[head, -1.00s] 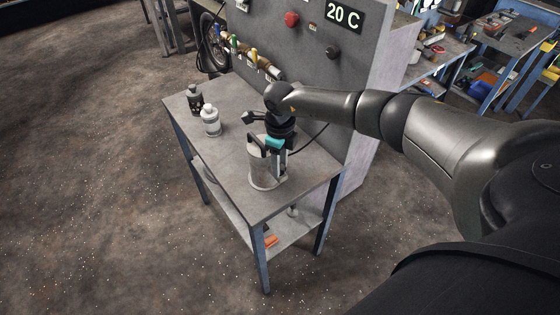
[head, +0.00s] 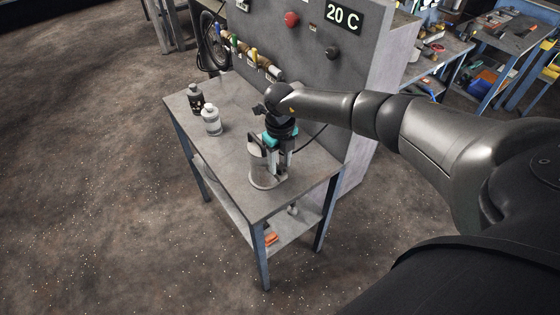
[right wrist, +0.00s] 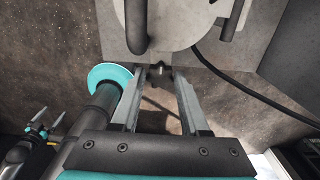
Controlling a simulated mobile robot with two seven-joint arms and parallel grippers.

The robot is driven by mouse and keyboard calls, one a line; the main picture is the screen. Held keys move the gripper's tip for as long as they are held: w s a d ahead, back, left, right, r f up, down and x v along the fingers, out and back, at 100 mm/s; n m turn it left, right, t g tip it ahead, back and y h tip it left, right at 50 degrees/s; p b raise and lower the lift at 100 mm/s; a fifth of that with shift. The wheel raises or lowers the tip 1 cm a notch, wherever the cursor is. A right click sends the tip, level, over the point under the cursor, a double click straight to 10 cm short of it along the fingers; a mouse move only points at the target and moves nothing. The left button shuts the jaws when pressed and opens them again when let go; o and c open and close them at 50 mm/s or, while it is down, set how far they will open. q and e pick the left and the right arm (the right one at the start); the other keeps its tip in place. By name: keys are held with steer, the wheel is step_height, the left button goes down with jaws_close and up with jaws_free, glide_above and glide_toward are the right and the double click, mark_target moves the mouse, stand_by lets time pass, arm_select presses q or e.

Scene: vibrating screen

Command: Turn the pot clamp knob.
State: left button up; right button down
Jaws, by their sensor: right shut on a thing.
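The grey metal pot (head: 262,167) stands upright on the near right part of the table, with a dark curved handle (head: 253,146). My right gripper (head: 285,170) comes down from above at the pot's right side, fingers pointing downward. In the right wrist view my right gripper (right wrist: 159,76) has its two fingers converging on a small dark knob (right wrist: 158,69) at the edge of the pot (right wrist: 172,22). The fingertips close around the knob and partly hide it. The knob's turned angle cannot be told.
Two bottles, one dark (head: 196,99) and one light (head: 211,121), stand farther left on the table (head: 235,188). A grey control panel (head: 300,50) rises behind, with a red button (head: 291,19). A black cable (right wrist: 235,85) runs beside the pot.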

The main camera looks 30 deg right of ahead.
mark_target(280, 166)
steer(key=shift+r, duration=0.1)
steer(key=c, duration=0.7)
jaws_free()
step_height(280, 166, up, 15)
steer(key=shift+r+b, duration=0.1)
steer(key=shift+b, duration=0.4)
